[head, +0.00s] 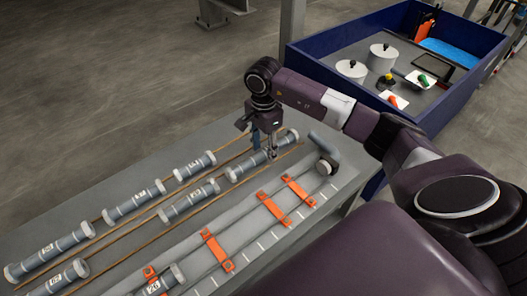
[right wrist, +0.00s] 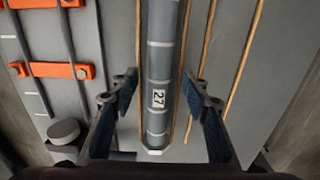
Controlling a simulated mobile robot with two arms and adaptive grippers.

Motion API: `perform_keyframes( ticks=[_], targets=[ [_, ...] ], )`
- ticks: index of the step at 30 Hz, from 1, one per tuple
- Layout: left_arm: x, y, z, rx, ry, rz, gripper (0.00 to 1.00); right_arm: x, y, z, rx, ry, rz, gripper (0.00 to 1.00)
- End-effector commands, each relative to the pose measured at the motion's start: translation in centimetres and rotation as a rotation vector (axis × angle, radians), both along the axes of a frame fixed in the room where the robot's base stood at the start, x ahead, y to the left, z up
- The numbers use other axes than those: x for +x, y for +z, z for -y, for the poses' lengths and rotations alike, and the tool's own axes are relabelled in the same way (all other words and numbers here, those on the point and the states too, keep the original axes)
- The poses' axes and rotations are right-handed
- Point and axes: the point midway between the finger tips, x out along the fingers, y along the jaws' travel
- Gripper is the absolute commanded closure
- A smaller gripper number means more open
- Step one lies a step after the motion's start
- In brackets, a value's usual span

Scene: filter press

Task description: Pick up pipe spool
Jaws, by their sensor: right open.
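Several grey pipe spools with pale end flanges and white number labels lie in rows on the grey table (head: 165,152). My right gripper (head: 268,152) is over the pipe spool (head: 246,165) at the far right end of the rows. In the right wrist view my right gripper (right wrist: 160,88) is open, with one finger on each side of this spool (right wrist: 160,65). Its label appears to read 27. A gap shows between the spool and each finger, and nothing is gripped. Part of the spool is hidden behind the gripper in the head view. My left gripper is not in view.
Thin brown rails (head: 130,222) run beside the spools. A grey fixture with orange clamps (head: 272,208) lies to the right, with a spool labelled 26 (head: 158,284) at its near end. A blue-walled bin (head: 455,107) with pots and tools stands behind.

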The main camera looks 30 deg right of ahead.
Motion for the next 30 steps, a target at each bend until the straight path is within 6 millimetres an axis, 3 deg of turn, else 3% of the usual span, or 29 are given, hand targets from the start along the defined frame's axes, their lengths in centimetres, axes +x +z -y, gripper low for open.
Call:
perform_keyframes(
  ticks=[8, 20, 30],
  targets=[
    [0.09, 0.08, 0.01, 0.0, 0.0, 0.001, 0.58, -0.01, -0.53, 0.03, -0.001, 0.001, 0.001, 0.58],
    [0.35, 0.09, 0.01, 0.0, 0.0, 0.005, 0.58, 0.0, -0.49, 0.02, -0.001, 0.001, 0.001, 1.0],
    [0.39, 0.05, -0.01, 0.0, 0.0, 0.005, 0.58, 0.05, -0.26, 0.03, -0.001, 0.001, 0.002, 1.0]
  ],
)
